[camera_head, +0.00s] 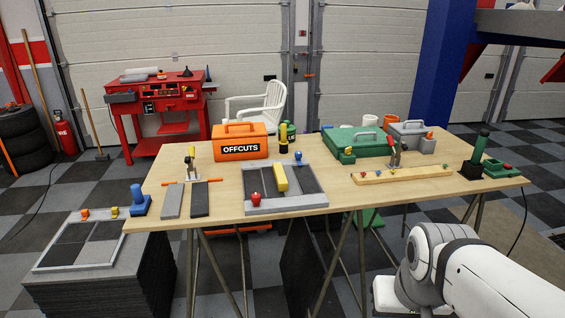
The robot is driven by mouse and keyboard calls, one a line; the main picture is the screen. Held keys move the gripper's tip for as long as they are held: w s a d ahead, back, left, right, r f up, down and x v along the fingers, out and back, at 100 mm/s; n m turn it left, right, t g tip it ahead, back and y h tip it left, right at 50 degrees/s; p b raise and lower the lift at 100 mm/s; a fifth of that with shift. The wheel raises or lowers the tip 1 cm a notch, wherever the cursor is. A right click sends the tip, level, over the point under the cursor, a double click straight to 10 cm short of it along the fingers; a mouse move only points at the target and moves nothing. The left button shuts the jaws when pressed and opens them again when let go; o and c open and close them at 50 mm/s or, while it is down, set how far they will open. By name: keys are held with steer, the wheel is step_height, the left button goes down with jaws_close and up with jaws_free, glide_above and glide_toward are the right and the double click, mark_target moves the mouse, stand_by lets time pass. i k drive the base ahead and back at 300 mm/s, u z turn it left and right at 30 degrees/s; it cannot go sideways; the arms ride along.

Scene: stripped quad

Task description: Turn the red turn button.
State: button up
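A small red knob (256,199) stands on the front left corner of a grey framed panel (290,202) on the wooden table. It looks like the red turn button, but it is too small to read which way it is turned. A yellow bar (280,178) lies on the panel, and a blue knob (298,157) stands at its back right. My white arm shows at the lower right, in front of the table and well apart from the panel. My gripper is not visible.
An orange OFFCUTS box (240,144) stands behind the panel. Dark grey strips (200,198) lie to its left, a wooden rail (402,175) to its right. Green (358,143) and grey (411,136) cases stand at the back. A stacked block (97,275) stands at the left.

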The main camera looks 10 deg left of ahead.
mark_target(255, 197)
steer(key=u, duration=0.15)
steer(key=i, duration=1.1)
steer(key=u, duration=0.4)
steer(key=k, duration=0.95)
steer(key=u, duration=0.15)
steer(key=i, duration=0.95)
steer(key=z, duration=0.1)
